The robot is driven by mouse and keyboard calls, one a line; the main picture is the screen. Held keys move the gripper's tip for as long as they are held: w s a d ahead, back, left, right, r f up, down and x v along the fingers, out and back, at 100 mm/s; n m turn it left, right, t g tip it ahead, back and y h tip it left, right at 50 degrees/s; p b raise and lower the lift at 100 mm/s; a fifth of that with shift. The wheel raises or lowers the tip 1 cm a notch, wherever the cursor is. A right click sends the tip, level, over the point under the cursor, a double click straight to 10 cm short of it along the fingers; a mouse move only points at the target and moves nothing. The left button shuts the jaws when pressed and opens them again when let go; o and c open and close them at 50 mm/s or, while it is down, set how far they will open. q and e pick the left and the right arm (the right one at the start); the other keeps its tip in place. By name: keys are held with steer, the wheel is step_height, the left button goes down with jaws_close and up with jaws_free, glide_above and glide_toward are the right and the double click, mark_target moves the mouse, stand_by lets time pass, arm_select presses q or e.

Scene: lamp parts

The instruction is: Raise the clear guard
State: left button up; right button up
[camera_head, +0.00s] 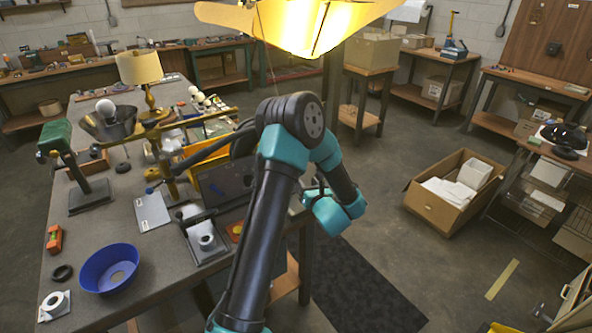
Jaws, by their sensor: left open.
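I cannot clearly pick out the clear guard. A pale flat panel (153,211) stands on the workbench (60,220) near a brass post (165,170) with a crossbar; I cannot tell if it is the guard. My black and teal arm rises from the bottom and bends over the bench's right edge. My right gripper is not in view.
A brass lamp (141,70) stands behind. A bright yellow shade (300,22) hangs overhead. An open carton (440,205) sits on the floor.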

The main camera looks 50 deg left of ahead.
arm_select(q)
steer(key=x, duration=1)
jaws_close()
stand_by(0.4)
